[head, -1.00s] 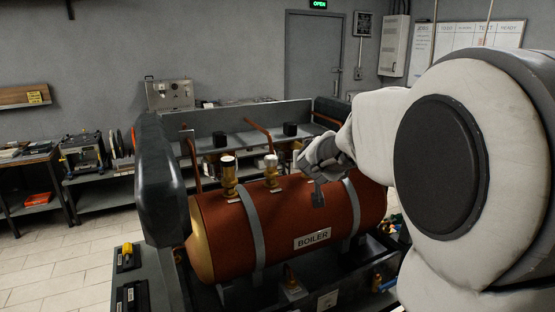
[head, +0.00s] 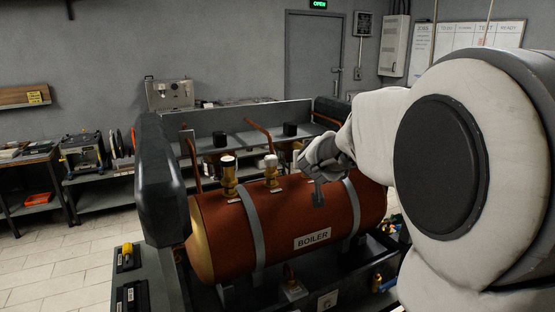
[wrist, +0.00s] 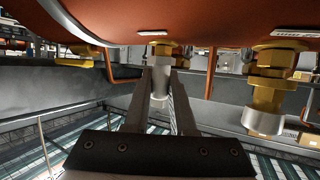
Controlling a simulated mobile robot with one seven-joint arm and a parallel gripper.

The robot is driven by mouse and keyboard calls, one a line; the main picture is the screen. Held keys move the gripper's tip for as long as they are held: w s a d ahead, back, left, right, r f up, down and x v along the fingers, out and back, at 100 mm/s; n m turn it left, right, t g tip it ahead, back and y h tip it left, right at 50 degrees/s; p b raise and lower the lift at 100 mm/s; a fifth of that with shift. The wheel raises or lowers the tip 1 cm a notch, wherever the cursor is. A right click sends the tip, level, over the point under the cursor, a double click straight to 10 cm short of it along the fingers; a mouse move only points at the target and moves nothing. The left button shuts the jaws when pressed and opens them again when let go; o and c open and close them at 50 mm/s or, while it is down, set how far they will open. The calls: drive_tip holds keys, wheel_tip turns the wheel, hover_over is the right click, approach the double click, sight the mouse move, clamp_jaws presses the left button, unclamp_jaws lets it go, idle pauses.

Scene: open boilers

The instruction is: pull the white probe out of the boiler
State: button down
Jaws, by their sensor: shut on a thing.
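The copper-brown boiler (head: 330,212), labelled BOILER, lies across the middle of the head view. It also fills the top of the wrist view (wrist: 210,20), which shows the scene upside down. My gripper (wrist: 161,72) is shut on the pale, whitish probe (wrist: 160,88), with one finger on each side of it. The probe stands in line with a fitting on the boiler wall, and I see no clear gap between them. In the head view my gripper (head: 325,155) is over the right part of the boiler and mostly hides its fingers and the probe.
Two brass fittings with pale caps, one left (head: 229,172) and one nearer my gripper (head: 271,170), stand on the boiler. The nearer one also shows in the wrist view (wrist: 266,100). A dark padded side (head: 162,185) rises at the left. Bent copper pipes (head: 260,131) stand behind.

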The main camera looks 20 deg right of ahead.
drive_tip(key=shift+r+p, duration=0.65)
drive_tip(key=shift+p, duration=0.1)
idle(1.2)
drive_tip(key=shift+r+p, duration=1.4)
drive_tip(key=shift+p, duration=0.15)
drive_tip(key=shift+r+p, duration=0.35)
drive_tip(key=shift+r, duration=0.25)
